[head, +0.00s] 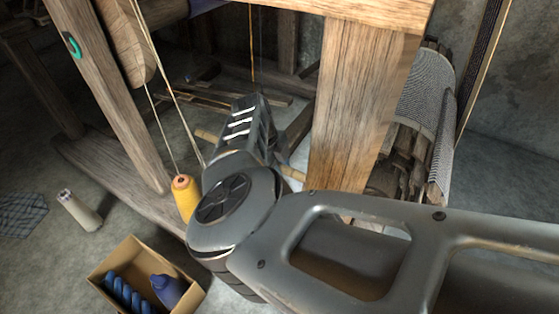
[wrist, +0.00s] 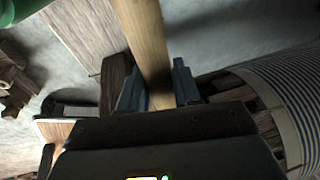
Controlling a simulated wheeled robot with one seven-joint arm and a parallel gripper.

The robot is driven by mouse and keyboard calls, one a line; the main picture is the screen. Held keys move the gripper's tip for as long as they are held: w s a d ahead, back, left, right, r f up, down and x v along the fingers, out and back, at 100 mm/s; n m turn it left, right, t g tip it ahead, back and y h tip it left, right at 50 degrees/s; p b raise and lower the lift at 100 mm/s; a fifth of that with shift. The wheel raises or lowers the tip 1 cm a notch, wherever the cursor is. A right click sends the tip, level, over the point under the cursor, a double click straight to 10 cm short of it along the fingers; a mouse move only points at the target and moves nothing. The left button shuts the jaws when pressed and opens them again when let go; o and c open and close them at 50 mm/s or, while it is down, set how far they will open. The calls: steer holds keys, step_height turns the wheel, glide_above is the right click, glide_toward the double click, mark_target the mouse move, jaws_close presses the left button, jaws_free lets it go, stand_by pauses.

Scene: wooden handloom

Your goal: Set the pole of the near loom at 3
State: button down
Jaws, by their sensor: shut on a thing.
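The pole (wrist: 145,35) is a pale, straight wooden bar in the wrist view. It runs from the top edge down between the two fingers of my gripper (wrist: 158,92), which is shut on it. In the head view short pale pieces, likely the same pole (head: 293,173), show on both sides of my gripper (head: 247,120), which hides the middle. The near loom (head: 365,95) is a heavy wooden frame; my gripper is inside it, left of its thick right post. No number marks can be made out, so the pole's setting cannot be read.
My forearm crosses the lower right in front of the post. A yellow thread cone (head: 185,195) stands close left of my wrist. A cardboard box (head: 190,303) with blue items is below. Striped cloth on a roll (wrist: 285,95) is at the right.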

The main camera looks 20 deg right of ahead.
steer(key=shift+s+f+g+h+b, duration=0.1)
steer(key=shift+f+g+h+b, duration=0.5)
steer(key=shift+f, duration=0.9)
steer(key=c, duration=0.9)
jaws_free()
steer(key=shift+r, duration=0.1)
steer(key=p+v, duration=0.3)
steer(key=v, duration=0.4)
steer(key=shift+r+p, duration=0.35)
